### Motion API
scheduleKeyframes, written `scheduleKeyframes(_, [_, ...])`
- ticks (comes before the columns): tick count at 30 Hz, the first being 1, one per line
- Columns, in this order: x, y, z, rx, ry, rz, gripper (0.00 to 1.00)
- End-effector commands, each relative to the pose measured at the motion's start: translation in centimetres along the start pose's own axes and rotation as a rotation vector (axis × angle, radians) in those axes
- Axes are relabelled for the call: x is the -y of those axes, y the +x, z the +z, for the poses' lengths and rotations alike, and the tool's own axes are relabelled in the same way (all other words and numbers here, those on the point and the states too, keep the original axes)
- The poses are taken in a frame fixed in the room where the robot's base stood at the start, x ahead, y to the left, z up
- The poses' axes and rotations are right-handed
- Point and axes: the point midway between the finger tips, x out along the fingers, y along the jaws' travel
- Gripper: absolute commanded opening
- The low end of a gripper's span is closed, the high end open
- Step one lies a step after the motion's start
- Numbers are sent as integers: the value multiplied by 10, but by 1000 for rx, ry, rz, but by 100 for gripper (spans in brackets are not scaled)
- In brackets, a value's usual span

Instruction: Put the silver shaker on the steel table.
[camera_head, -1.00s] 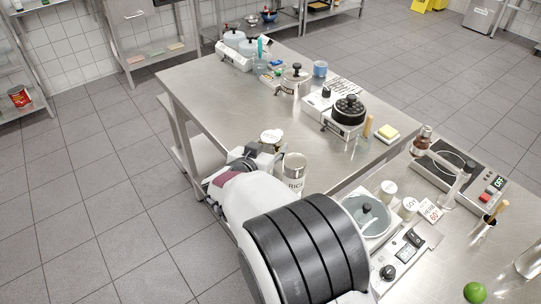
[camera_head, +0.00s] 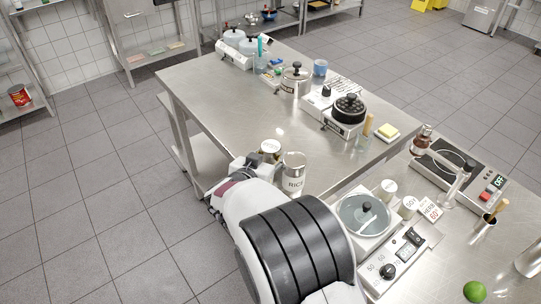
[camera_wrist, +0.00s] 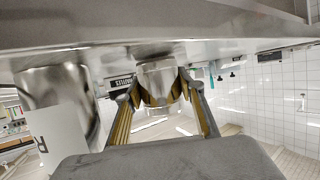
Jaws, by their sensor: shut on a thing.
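The silver shaker (camera_head: 270,148) shows only its upper end in the head view, beyond my gripper (camera_head: 262,160). In the wrist view the shaker (camera_wrist: 158,78) sits between the two fingers of my gripper (camera_wrist: 162,98), which are shut on it. It is over the near-left part of the steel table (camera_head: 205,95), close beside the canister marked RICE (camera_head: 294,175). My arm hides its lower part in the head view. I cannot tell whether its base touches the tabletop.
The RICE canister stands just right of my gripper and also shows large in the wrist view (camera_wrist: 58,95). A black pot (camera_head: 348,108), a lidded pot (camera_head: 295,76) and a sponge (camera_head: 387,131) occupy the table's right side. The table's left and middle are clear.

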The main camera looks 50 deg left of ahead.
Motion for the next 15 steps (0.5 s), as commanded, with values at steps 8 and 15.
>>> scheduleKeyframes(8, [0,1,2,-1,-1,0,14])
scheduleKeyframes(15, [0,1,3,0,-1,0,45])
